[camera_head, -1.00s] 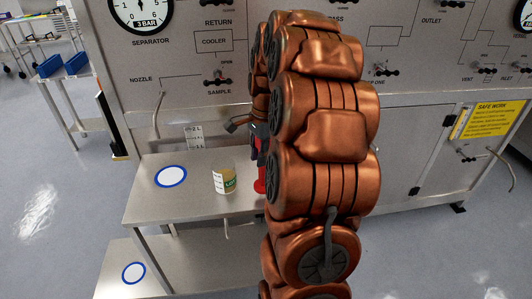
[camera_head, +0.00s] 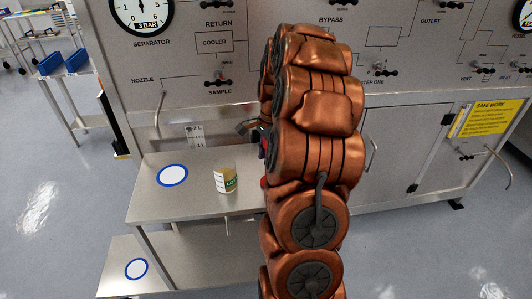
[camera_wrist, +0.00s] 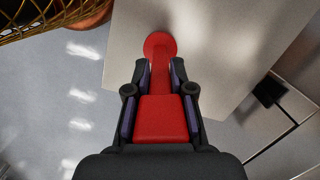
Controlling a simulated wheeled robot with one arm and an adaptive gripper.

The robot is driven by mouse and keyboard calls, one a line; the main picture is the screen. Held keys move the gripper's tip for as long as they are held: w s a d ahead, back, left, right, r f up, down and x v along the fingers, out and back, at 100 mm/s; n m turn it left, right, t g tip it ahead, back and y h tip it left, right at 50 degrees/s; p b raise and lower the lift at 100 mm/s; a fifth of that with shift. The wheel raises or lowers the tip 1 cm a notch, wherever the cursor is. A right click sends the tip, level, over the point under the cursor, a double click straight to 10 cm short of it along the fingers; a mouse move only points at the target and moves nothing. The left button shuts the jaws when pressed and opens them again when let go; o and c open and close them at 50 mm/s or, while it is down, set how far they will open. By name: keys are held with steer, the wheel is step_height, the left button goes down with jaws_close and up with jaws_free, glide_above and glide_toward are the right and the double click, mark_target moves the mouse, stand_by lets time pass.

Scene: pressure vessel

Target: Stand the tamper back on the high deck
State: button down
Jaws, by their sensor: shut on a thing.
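My gripper (camera_wrist: 160,100) is shut on the red tamper (camera_wrist: 162,118) in the wrist view. The tamper's round red end (camera_wrist: 160,45) points away from the jaws, seen against the left part of a plain grey deck surface. I cannot tell whether it touches that surface. In the head view my arm hides most of the gripper and tamper; only a sliver of red shows beside the arm. The high deck (camera_head: 205,205) is a steel shelf with a blue-and-white ring mark (camera_head: 172,176) at its left. A labelled cup (camera_head: 226,180) stands near the deck's middle.
A lower deck (camera_head: 190,270) with another blue ring (camera_head: 136,269) lies below. The steel panel with gauges and valves (camera_head: 215,42) rises behind. A nozzle pipe (camera_head: 158,115) hangs over the deck's back left. The deck is clear between ring and cup.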

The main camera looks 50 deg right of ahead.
steer(key=shift+f, duration=0.1)
steer(key=shift+f, duration=0.2)
steer(key=c, duration=0.9)
jaws_free()
steer(key=shift+r, duration=0.1)
steer(key=r+b, duration=0.1)
steer(key=r, duration=0.3)
steer(key=d+r, duration=0.1)
steer(key=r, duration=0.3)
steer(key=r+b, duration=0.1)
steer(key=r, duration=0.3)
steer(key=shift+s+d+b, duration=0.25)
steer(key=shift+b, duration=0.05)
steer(key=shift+a, duration=0.1)
